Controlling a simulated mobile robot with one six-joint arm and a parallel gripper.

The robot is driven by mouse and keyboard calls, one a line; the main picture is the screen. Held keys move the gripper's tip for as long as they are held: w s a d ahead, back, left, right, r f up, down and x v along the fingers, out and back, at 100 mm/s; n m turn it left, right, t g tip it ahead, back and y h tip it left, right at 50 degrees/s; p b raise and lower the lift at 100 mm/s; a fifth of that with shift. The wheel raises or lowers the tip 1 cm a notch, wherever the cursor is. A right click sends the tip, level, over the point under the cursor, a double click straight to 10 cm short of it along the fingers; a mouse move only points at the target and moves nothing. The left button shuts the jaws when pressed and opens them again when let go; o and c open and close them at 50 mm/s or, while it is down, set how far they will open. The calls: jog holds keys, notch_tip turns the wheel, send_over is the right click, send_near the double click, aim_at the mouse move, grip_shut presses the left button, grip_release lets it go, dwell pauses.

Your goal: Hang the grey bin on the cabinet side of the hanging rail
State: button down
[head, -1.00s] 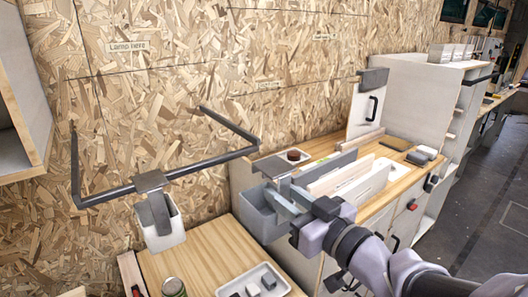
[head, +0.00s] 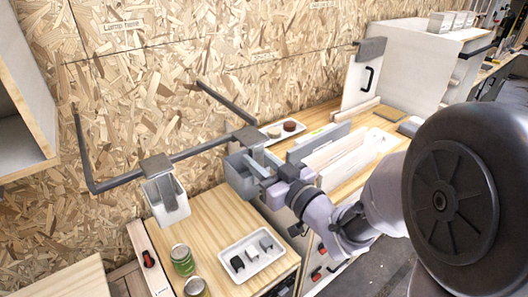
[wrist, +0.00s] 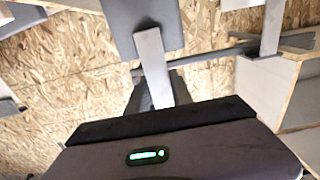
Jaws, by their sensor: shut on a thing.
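The grey bin (head: 239,178) hangs from my gripper (head: 263,168), which is shut on it near its upright hanger. Its flat grey hook top (head: 247,135) is at the right end of the front bar of the dark hanging rail (head: 205,147). I cannot tell whether the hook rests on the bar. In the wrist view the hook plate (wrist: 142,22) fills the top centre, and the rail (wrist: 210,56) passes behind the hanger. A white bin (head: 168,203) hangs farther left on the same bar.
To the right, a cabinet top holds a tray with round items (head: 282,130) and upright white panels (head: 340,150). The bar is bare between the two bins.

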jog(key=p+x, duration=0.3)
jog(key=x, duration=0.3)
jog(key=shift+w+a+r, duration=0.15)
jog(key=shift+w+a, duration=0.1)
jog(key=shift+w+f+b, duration=0.1)
jog(key=shift+f+b, duration=1.15)
jog(key=shift+b, duration=0.4)
jog(key=c, duration=1.1)
grip_release()
jog(key=shift+o, duration=0.2)
